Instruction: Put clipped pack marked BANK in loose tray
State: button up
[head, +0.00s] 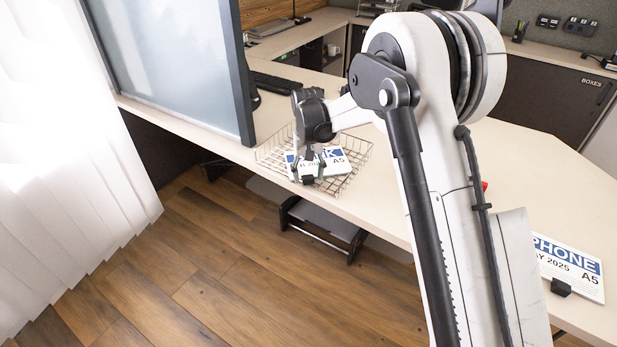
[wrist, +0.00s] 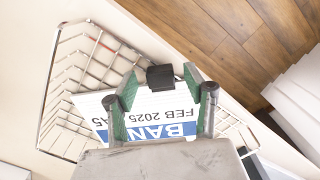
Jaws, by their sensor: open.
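The clipped pack marked BANK (head: 335,162) is white with a blue band, "FEB 2025" and "A5". It shows in the wrist view (wrist: 152,103) with a black clip (wrist: 160,77) on its edge. It is within the outline of the wire tray (head: 361,148), which also shows in the wrist view (wrist: 48,97); I cannot tell whether it lies flat on the tray's floor. My gripper (head: 307,176) is open over the pack's clipped edge. In the wrist view its two green-padded fingers (wrist: 160,86) stand apart on either side of the clip.
A second clipped pack marked PHONE (head: 572,268) lies on the desk at the right. A frosted screen (head: 175,60) stands left of the tray. A keyboard (head: 275,83) lies behind it. The tray is near the desk's front edge, above the wooden floor (head: 230,270).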

notch_tip(320, 180, up, 11)
jog(key=s+d+r+t+p, duration=0.1)
jog(key=s+d+r+t, duration=0.1)
jog(key=s+d+r, duration=0.7)
jog(key=s+d+r+m+t, duration=0.1)
jog(key=s+d+r+t, duration=0.1)
jog(key=s+d+r, duration=0.45)
jog(key=s+d+f+m+t, duration=0.1)
jog(key=s+d, duration=0.3)
jog(key=s, duration=0.6)
jog(key=s+d+f+m+t, duration=0.1)
jog(key=s+d, duration=0.4)
jog(key=s, duration=0.6)
jog(key=shift+s+d+f+t, duration=0.15)
jog(key=shift+s+f+t, duration=0.1)
jog(key=shift+f+t, duration=0.7)
jog(key=shift+f, duration=0.1)
